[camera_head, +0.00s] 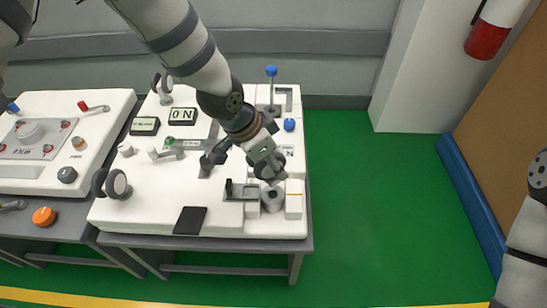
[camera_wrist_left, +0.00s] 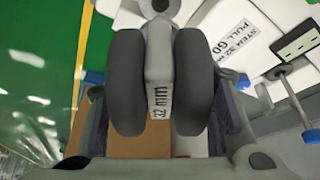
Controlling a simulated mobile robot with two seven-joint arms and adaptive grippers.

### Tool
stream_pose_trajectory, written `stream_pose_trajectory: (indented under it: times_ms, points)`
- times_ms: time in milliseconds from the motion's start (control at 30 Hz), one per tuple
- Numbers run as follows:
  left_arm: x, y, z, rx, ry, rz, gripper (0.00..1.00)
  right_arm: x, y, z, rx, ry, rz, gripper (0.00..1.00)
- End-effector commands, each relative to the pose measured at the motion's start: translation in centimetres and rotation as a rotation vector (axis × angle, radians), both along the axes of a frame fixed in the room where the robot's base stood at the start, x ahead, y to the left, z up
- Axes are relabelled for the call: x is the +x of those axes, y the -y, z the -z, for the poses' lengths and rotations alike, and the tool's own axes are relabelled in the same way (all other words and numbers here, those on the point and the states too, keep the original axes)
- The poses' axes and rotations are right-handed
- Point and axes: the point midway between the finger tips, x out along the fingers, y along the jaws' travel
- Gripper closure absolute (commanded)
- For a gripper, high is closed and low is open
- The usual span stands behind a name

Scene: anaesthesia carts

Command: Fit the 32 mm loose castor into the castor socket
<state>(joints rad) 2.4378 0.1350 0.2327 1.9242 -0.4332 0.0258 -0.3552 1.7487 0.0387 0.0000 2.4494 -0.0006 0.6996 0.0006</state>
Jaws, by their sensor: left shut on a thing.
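My left gripper (camera_head: 268,167) is shut on the dark twin-wheeled castor (camera_wrist_left: 190,80), whose grey body reads "32 mm" in the left wrist view. In the head view the castor (camera_head: 270,170) is small and partly hidden by the gripper. It is just above and behind a grey round socket block (camera_head: 272,198) near the front right corner of the white cart panel (camera_head: 160,205). I cannot tell whether the castor's stem touches the socket. My right gripper is out of the picture.
Two other castors sit at the panel's front left (camera_head: 116,184) and back left (camera_head: 162,84). A blue-topped post (camera_head: 271,72) stands at the back right. White blocks (camera_head: 293,199) flank the socket. A second white panel (camera_head: 60,105) lies left. Green floor (camera_head: 400,200) is clear at right.

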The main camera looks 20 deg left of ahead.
Motion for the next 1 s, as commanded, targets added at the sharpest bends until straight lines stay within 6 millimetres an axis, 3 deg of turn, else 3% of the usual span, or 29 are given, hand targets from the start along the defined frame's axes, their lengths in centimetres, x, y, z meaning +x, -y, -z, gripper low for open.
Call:
stream_pose_trajectory:
  times_ms: [333, 1000]
  points:
    - [0.1, -0.1, -0.5, 0.000, 0.005, -0.002, 0.80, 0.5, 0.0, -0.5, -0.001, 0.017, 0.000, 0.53]
    - [0.0, -0.1, 5.2, 0.001, -0.002, -0.003, 0.80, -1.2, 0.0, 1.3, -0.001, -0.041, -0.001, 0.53]
